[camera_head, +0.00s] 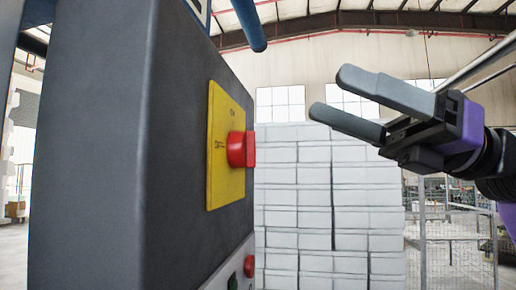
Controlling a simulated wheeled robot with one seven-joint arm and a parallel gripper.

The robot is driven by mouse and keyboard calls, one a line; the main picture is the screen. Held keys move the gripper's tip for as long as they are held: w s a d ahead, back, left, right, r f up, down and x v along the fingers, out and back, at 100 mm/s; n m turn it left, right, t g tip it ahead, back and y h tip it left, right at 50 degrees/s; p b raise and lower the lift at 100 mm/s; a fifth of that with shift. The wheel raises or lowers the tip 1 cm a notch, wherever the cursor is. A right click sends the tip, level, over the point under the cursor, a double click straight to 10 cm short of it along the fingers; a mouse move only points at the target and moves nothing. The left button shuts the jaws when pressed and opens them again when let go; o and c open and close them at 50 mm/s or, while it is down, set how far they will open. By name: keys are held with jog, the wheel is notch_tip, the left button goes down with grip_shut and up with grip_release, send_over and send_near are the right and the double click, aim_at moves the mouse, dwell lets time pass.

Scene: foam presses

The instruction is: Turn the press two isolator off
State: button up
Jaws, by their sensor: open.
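The isolator is a red rotary knob (241,149) on a yellow plate (214,180), fixed to the face of a dark grey cabinet (95,150). Small lettering shows on the plate above the knob and to its left, seemingly "ON" and "OFF". I cannot tell surely which mark the knob points to. My gripper (338,93) is at the upper right, open and empty. Its two grey fingers point left toward the cabinet, apart from the knob and a little higher in the picture.
Below the isolator, a red button (249,266) and a dark green button (232,281) sit on a lighter panel. A blue bar (249,25) hangs at the top. White stacked blocks (330,200) and a wire cage (455,240) stand behind. Open space lies between gripper and knob.

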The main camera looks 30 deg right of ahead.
aim_at(255, 146)
jog(key=shift+w+a+f+m+t+h+p, duration=0.3)
jog(key=shift+w+a+f+h, duration=0.55)
jog(key=shift+w, duration=1.1)
jog(key=shift+w+a+f+m+t+h+p, duration=0.15)
jog(key=shift+w+a+f+h+p, duration=0.35)
jog(key=shift+w+h, duration=1.05)
jog(key=shift+w+a+f+m+t+h+p, duration=0.2)
jog(key=shift+w+a+f+h, duration=0.5)
jog(key=shift+w, duration=1.6)
jog(key=c, duration=1.4)
jog(key=shift+o, duration=0.2)
